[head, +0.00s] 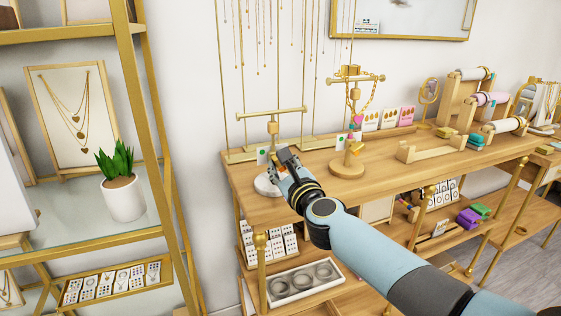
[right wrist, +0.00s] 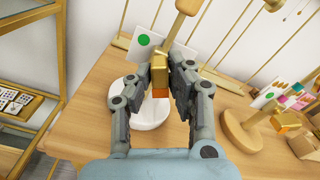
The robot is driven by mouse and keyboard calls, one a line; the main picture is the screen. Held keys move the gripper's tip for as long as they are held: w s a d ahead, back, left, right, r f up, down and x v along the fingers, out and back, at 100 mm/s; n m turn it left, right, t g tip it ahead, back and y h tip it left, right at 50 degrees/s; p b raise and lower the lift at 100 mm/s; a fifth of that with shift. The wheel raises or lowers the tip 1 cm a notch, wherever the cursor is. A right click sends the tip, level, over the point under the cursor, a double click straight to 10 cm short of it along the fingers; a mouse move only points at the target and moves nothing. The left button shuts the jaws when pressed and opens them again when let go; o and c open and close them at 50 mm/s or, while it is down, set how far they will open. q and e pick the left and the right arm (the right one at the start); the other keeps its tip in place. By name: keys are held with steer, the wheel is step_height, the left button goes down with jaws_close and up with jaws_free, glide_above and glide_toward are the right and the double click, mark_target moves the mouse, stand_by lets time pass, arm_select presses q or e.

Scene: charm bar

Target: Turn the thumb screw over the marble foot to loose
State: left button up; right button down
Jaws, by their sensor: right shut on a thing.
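The T-bar stand (head: 271,115) with the round white marble foot (head: 266,186) stands at the table's left end. The marble foot also shows in the right wrist view (right wrist: 152,115), partly behind my fingers. My right gripper (head: 284,157) reaches the stand's post just above the foot. In the right wrist view my right gripper (right wrist: 159,72) is shut on the gold thumb screw (right wrist: 160,77), a block with an orange lower face. A white card with a green dot (right wrist: 144,40) sits just behind the screw. My left gripper is not in view.
A second stand with a round wooden foot (head: 347,166) and hanging chains stands to the right, with its own orange-faced screw (right wrist: 286,122). Earring cards (head: 389,118) stand behind it. A gold shelf with a potted plant (head: 123,198) is at left.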

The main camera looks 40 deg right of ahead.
steer(key=n+p, duration=0.2)
steer(key=n, duration=0.4)
steer(key=n+p, duration=0.1)
steer(key=n, duration=0.3)
steer(key=shift+a, duration=0.1)
steer(key=shift+f+n+p, duration=0.15)
steer(key=shift+n+p, duration=0.3)
steer(key=shift+n, duration=0.85)
steer(key=c, duration=1.3)
jaws_free()
steer(key=shift+o, duration=0.2)
steer(key=v, duration=1.2)
